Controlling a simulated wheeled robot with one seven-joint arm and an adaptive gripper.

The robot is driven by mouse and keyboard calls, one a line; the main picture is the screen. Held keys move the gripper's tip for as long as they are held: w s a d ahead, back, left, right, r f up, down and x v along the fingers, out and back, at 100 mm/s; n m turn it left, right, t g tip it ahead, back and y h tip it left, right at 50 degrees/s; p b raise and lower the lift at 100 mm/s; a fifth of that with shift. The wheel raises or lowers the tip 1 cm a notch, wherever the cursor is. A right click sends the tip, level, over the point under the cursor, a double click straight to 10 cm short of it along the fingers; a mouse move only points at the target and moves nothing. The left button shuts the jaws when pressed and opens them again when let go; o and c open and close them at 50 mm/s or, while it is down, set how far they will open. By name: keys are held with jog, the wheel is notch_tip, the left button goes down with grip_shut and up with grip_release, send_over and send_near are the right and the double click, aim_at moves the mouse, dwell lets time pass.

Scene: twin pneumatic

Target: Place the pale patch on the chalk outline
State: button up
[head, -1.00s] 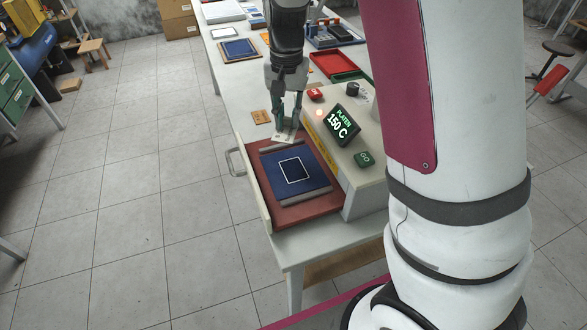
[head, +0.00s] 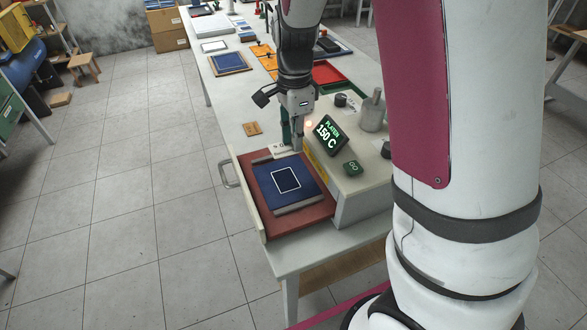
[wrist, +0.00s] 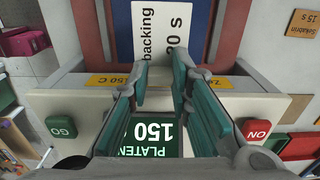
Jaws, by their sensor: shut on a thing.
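The pale patch (wrist: 165,30) is a flat white piece with black print reading "backing" and "30 s". My gripper (wrist: 160,78) is shut on its near edge in the wrist view. In the head view the patch (head: 283,150) is small beside my gripper's fingertips (head: 297,148), near the far edge of the blue cloth (head: 305,190). The chalk outline (head: 286,171) is a white rectangle on that cloth, nearer the camera than the patch. In the wrist view the patch covers part of the blue cloth (wrist: 232,30), and the outline is not visible.
The cloth lies on a red pad (head: 300,221) with a handle (head: 226,174) at left. The cream press stands at right with a display (head: 326,132) reading "PLATEN 150 C" and a green GO button (head: 352,168). An orange tag (head: 252,129) lies on the table.

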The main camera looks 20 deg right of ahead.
aim_at(295, 177)
notch_tip(295, 177, down, 11)
jog(key=shift+r, duration=0.2)
jog(key=shift+f, duration=0.1)
jog(key=o, duration=0.8)
notch_tip(295, 177, up, 12)
jog(key=shift+r, duration=0.1)
jog(key=shift+s+a+r+n+t, duration=0.4)
jog(key=shift+s+r+n+t, duration=0.5)
jog(key=shift+s+r+n, duration=2.3)
jog(key=shift+s+a+r+n+t, duration=0.4)
jog(key=shift+s+r+n+t, duration=0.5)
jog(key=shift+s+r+n, duration=2.35)
jog(key=shift+s+a+r+n+t, duration=0.4)
jog(key=shift+s+r+n+t, duration=0.5)
jog(key=shift+s+r+n, duration=2.3)
jog(key=s+f, duration=0.1)
jog(key=s+f+m, duration=0.1)
jog(key=f, duration=0.1)
jog(key=shift+m, duration=0.25)
